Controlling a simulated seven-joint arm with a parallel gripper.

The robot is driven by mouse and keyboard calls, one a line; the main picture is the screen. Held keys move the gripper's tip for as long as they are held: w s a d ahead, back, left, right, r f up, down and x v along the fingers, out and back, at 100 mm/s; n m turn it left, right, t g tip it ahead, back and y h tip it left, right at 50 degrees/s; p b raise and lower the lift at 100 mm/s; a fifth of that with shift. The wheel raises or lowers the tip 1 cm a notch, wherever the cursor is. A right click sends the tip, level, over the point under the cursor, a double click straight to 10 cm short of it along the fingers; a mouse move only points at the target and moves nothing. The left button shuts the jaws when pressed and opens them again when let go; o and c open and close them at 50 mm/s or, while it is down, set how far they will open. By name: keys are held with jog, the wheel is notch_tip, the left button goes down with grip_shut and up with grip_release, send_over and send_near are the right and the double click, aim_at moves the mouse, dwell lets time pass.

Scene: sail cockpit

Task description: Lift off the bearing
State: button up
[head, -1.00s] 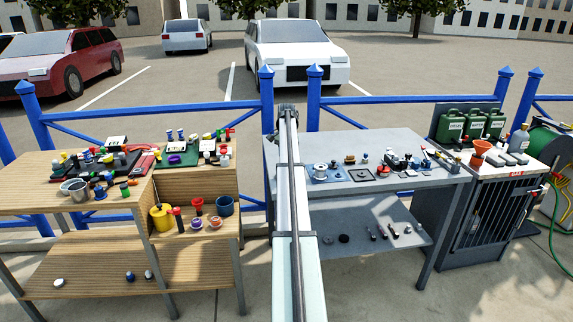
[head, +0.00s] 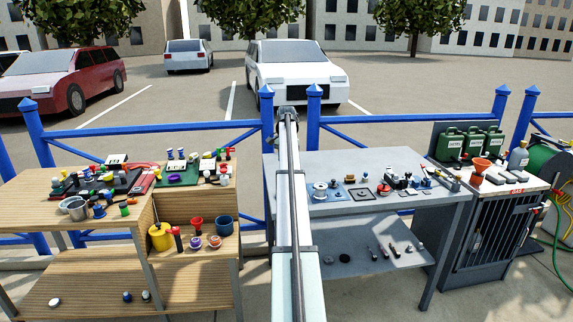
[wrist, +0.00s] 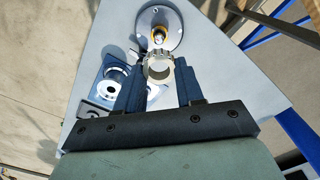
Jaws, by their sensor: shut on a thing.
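In the wrist view, the bearing (wrist: 148,68), a pale metal ring, sits between the fingertips of my gripper (wrist: 160,76). My gripper's two dark blue fingers are shut on it, one at each side. Beyond it stands a round grey base (wrist: 176,22) with an upright metal shaft (wrist: 158,37) and a yellowish collar. The ring shows in front of the base's near edge, and the shaft shows outside its hole; I cannot tell its exact height. In the head view, my gripper and the bearing cannot be made out.
A silver flanged part (wrist: 116,78) lies on a blue mat, left of my fingers, with a dark plate (wrist: 92,110) below it. The grey bench (head: 295,172) holds several small parts. A wooden bench (head: 30,210) stands left and a cabinet with cans (head: 495,215) right.

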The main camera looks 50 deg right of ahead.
jog(key=shift+r, duration=1.75)
